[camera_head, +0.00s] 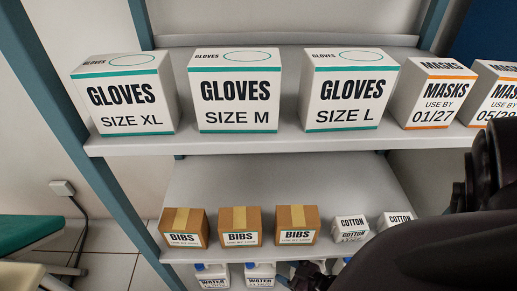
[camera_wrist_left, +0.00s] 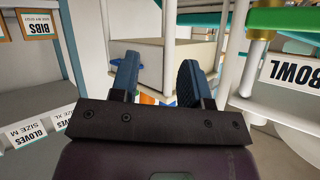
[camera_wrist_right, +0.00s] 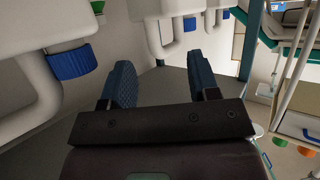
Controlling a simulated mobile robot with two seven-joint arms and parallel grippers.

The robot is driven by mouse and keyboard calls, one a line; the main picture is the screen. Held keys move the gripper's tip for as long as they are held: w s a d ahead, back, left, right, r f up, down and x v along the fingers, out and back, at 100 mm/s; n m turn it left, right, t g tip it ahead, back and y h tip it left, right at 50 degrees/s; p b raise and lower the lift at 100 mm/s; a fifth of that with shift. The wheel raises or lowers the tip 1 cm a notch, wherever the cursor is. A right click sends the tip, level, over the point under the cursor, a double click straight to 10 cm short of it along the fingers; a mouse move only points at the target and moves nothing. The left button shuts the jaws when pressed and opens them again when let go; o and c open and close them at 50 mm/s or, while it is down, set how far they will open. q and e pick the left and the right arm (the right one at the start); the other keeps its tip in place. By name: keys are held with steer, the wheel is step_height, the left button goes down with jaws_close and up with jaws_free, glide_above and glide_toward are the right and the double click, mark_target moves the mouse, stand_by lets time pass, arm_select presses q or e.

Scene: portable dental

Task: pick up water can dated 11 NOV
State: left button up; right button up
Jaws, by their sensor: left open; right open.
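White water cans with blue caps stand on the lowest shelf level in the head view, one at the left (camera_head: 212,276) and one beside it (camera_head: 260,275). Their lower labels are cut off, so no date is readable. My right gripper (camera_head: 312,274) is low in front of that level, just right of these cans. In the right wrist view it is open and empty (camera_wrist_right: 161,70). A large white can (camera_wrist_right: 25,75) with a blue cap is close on its left, and further cans (camera_wrist_right: 152,8) are beyond. My left gripper (camera_wrist_left: 158,66) is open and empty, away from the cans.
Glove boxes (camera_head: 235,92) and mask boxes (camera_head: 435,95) fill the upper shelf. Bibs boxes (camera_head: 240,227) and cotton boxes (camera_head: 351,229) stand below. A blue-grey shelf post (camera_head: 75,110) is at left. A BOWL label (camera_wrist_left: 291,72) and a white pole (camera_wrist_left: 236,45) are near my left gripper.

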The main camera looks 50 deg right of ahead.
mark_target(274, 264)
steer(key=b+x, duration=0.1)
steer(key=x, duration=0.2)
steer(key=shift+w+d+f, duration=0.1)
steer(key=shift+w, duration=0.45)
jaws_close()
stand_by(0.9)
